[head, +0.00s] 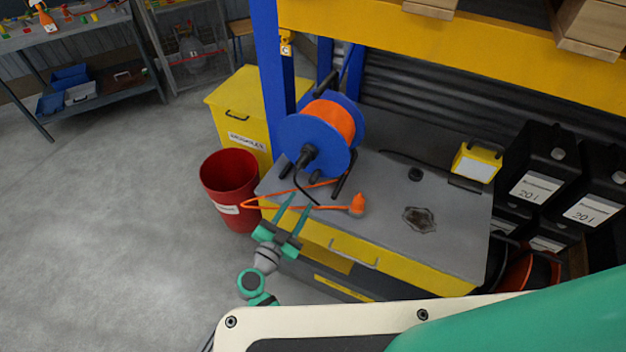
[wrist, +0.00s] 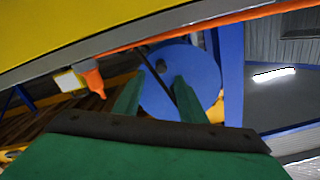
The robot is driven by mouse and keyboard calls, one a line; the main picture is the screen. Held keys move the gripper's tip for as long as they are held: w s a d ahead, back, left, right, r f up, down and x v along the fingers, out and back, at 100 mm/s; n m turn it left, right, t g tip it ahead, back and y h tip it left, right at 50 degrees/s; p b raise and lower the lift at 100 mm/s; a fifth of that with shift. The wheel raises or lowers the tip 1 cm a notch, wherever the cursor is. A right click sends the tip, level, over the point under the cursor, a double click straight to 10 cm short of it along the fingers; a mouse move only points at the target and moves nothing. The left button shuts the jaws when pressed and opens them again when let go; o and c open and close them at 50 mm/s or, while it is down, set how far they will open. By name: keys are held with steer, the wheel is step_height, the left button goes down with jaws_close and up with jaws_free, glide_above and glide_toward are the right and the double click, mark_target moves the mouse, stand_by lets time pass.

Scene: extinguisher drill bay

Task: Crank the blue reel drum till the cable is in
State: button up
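The blue reel drum (head: 297,138) stands on its black frame at the bench's left end, with orange cable (head: 335,115) wound inside. A dark crank handle (head: 306,156) sticks out from its near face. Loose orange cable runs from the reel, loops past the bench's left edge and ends at an orange plug (head: 358,204) on the bench top. My gripper (head: 301,200) is at the bench's front left edge, below and in front of the drum, fingers apart and empty. In the wrist view the drum (wrist: 204,70) fills the space beyond my parted green fingers (wrist: 155,88).
A red bin (head: 230,185) and a yellow cabinet (head: 240,105) stand left of the bench. A blue post (head: 272,70) rises behind the reel. Open floor lies left.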

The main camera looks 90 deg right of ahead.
mark_target(311, 183)
steer(key=s+d+n, duration=0.1)
steer(key=d, duration=0.2)
steer(key=s+d+n, duration=0.1)
steer(key=d, duration=0.1)
steer(key=s+d+n, duration=0.1)
steer(key=s+d, duration=0.1)
steer(key=d, duration=0.1)
steer(key=shift+s+d+n, duration=0.1)
steer(key=shift+d+n, duration=0.2)
steer(key=shift+n, duration=0.1)
steer(key=shift+x, duration=0.75)
steer(key=shift+s, duration=0.15)
jaws_close()
